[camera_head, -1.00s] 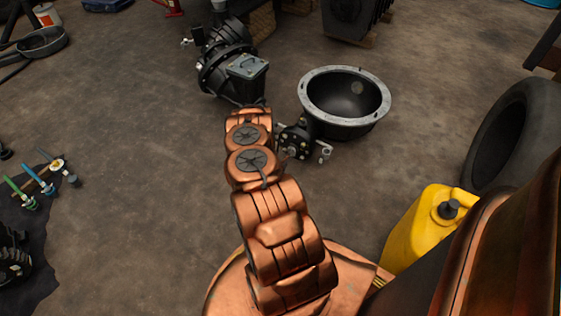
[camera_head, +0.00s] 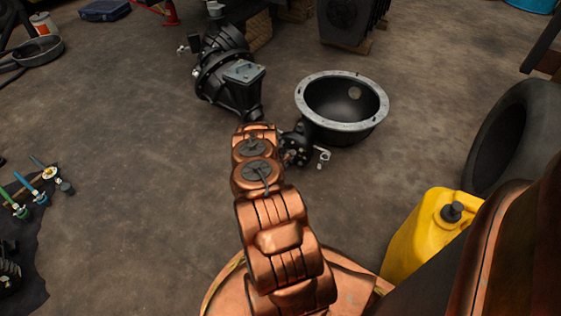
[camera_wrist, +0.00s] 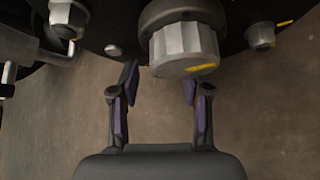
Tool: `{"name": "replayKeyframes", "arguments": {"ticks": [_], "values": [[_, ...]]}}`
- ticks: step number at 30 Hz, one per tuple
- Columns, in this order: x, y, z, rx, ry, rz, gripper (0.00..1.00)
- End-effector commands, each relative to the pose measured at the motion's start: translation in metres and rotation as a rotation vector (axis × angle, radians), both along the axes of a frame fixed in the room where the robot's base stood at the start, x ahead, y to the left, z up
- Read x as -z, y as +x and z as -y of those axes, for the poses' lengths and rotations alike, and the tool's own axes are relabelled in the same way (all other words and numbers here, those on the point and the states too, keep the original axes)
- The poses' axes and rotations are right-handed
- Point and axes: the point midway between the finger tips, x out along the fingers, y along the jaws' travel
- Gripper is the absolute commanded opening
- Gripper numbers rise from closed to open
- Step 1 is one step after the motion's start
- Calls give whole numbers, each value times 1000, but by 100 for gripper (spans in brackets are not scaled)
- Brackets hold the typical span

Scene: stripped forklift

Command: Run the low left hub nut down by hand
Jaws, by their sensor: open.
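In the wrist view, a large grey hex nut (camera_wrist: 184,50) with a yellow mark projects from a dark round hub (camera_wrist: 225,12) at the top. Smaller nuts show at the left (camera_wrist: 67,20) and right (camera_wrist: 261,36). I cannot tell for certain which is the low left hub nut. My gripper (camera_wrist: 159,84) is open, its two fingers apart below the large nut. Nothing is between the fingertips. In the head view, the dark hub end (camera_head: 297,146) shows beside my arm, and my gripper is hidden.
A black bowl-shaped housing (camera_head: 343,78) with a grey rim stands right of the hub. A dark gear housing (camera_head: 225,68) lies behind. A yellow can (camera_head: 425,232) and a tyre (camera_head: 511,140) are at the right. Bare floor (camera_head: 130,130) lies left of my arm.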

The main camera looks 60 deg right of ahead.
Motion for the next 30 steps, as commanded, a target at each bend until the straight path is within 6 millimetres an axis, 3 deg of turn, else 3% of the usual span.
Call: {"name": "replayKeyframes", "arguments": {"ticks": [6, 20, 23, 24, 28, 30], "values": [[0, 0, 0, 1, 0, -1, 46], [0, 0, 0, 0, 1, -1, 0], [0, 0, 0, 0, 1, -1, 0], [0, 0, 0, 0, 1, -1, 18], [0, 0, 0, 0, 1, -1, 32], [0, 0, 0, 0, 1, -1, 34]]}}
